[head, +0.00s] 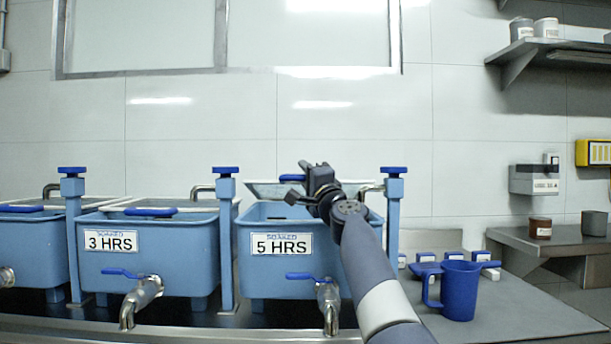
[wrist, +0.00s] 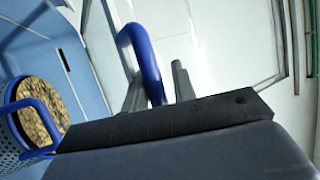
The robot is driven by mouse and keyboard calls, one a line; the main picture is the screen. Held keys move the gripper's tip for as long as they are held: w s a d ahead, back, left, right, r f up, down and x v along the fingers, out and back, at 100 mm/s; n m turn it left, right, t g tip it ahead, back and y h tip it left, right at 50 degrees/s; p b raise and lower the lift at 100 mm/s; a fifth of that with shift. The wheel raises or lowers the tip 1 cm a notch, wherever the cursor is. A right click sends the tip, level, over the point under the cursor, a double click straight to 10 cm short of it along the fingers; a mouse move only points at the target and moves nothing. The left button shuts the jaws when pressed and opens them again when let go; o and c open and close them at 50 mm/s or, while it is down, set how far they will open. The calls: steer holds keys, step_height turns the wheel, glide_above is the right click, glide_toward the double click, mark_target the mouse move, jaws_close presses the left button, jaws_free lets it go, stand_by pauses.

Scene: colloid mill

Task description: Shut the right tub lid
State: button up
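The right tub (head: 270,275) is blue with a "5 HRS" label. Its pale lid (head: 350,188) stands tilted up at the tub's back edge, partly hidden by my arm. The lid's blue handle (head: 291,179) shows left of my gripper (head: 316,172), which is above the tub. In the wrist view the blue handle (wrist: 148,65) curves down between the grey fingertips of my gripper (wrist: 158,85). The fingers are apart, with a gap on the right of the handle; contact is unclear.
In the wrist view a blue perforated basket (wrist: 30,125) with speckled contents sits inside the tub. The "3 HRS" tub (head: 150,265) stands to the left, with a blue post (head: 226,245) between. A blue jug (head: 460,292) stands on the counter at right.

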steer(key=shift+r, duration=0.1)
step_height(320, 180, up, 8)
steer(key=p, duration=0.7)
steer(key=shift+r, duration=0.15)
steer(key=shift+s+r+p, duration=0.1)
steer(key=shift+r+p, duration=0.75)
steer(key=shift+p, duration=0.15)
steer(key=shift+f, duration=0.15)
steer(key=shift+f+b, duration=0.2)
steer(key=shift+b, duration=0.1)
steer(key=f+b, duration=0.4)
steer(key=f, duration=0.1)
steer(key=f+b, duration=0.4)
steer(key=shift+w+f, duration=0.2)
steer(key=shift+f, duration=0.15)
